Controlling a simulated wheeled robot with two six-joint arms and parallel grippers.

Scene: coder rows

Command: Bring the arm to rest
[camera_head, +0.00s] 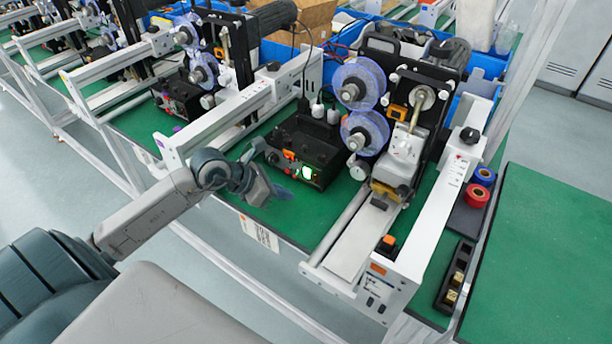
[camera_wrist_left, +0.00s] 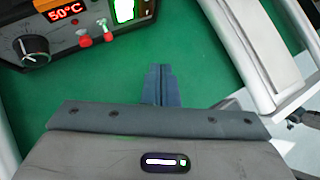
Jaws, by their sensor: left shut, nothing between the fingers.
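My left gripper (camera_head: 280,191) reaches in from the left, just in front of a black control box, low over the green mat. In the left wrist view its two fingers (camera_wrist_left: 161,72) lie together, shut, with only green mat beyond them. I cannot tell its exact height above the mat. My right gripper is in neither view.
The control box (camera_head: 308,150) has a lit green switch; its temperature display (camera_wrist_left: 67,13) reads 50°C. A white rail (camera_head: 425,225) and red and blue tape rolls (camera_head: 477,195) are at right. Green mat (camera_head: 545,260) is clear at far right.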

